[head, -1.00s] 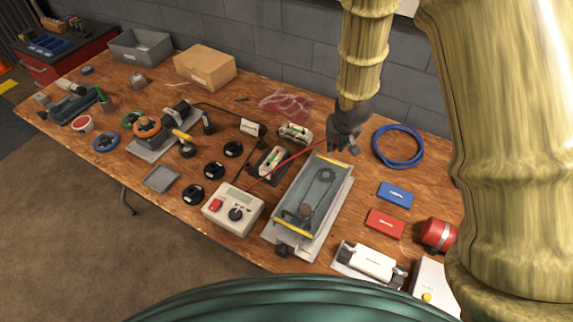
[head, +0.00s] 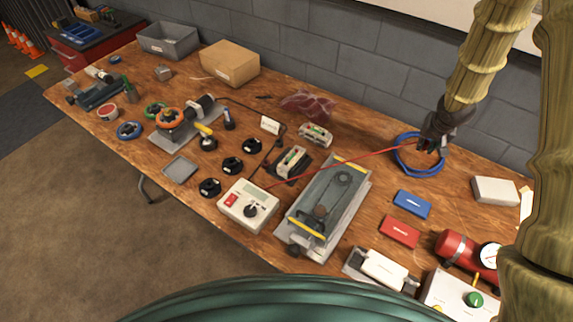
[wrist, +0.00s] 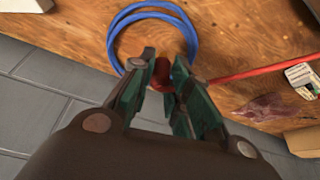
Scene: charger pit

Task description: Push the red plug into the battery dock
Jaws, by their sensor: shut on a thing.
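My gripper (head: 432,145) is at the right rear of the table, in front of or over the blue cable coil. In the wrist view my gripper (wrist: 164,88) is shut on the red plug (wrist: 182,72), mostly hidden between the fingers. A red cord (head: 345,167) runs taut from the plug to the white charger box (head: 248,205), passing above the belt machine. The cord also shows in the wrist view (wrist: 250,70). A black base holding a white-and-green battery, seemingly the battery dock (head: 291,163), stands left of the belt machine, well left of my gripper. Its socket cannot be made out.
The belt sander-like machine (head: 322,215) lies between dock and gripper. A second battery unit (head: 315,134) stands behind the dock. The blue coil (head: 418,168) lies beneath or behind my gripper. Blue (head: 412,204) and red (head: 399,231) boxes lie nearer the front.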

